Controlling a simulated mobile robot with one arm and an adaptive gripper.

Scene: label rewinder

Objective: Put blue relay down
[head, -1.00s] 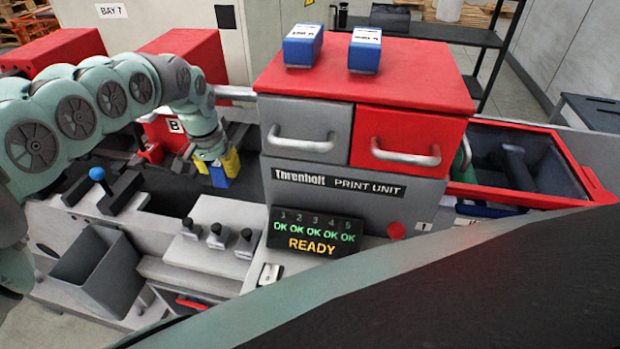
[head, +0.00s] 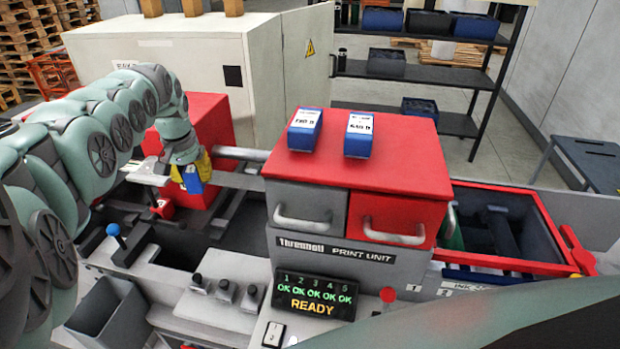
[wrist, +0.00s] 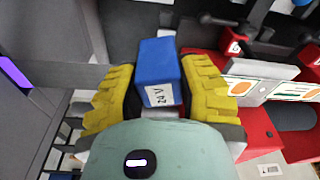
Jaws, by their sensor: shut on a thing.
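My gripper (head: 188,172) has yellow fingers and is shut on a blue relay (head: 192,184) to the left of the print unit in the head view. In the wrist view the blue relay (wrist: 157,62) sits between the yellow fingers of my gripper (wrist: 157,95), and a white label reading "24 V" shows on it. The relay is held in the air above the machine bed. Two more blue relays with white labels, a left one (head: 304,130) and a right one (head: 358,136), stand apart on the red top of the print unit (head: 400,165).
A grey drawer (head: 306,213) and a red drawer (head: 390,216) with bar handles are closed. The display (head: 313,295) reads READY. A blue-knobbed lever (head: 113,230) stands at the left. An open red-edged bin (head: 500,225) lies at the right. The red top's front half is clear.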

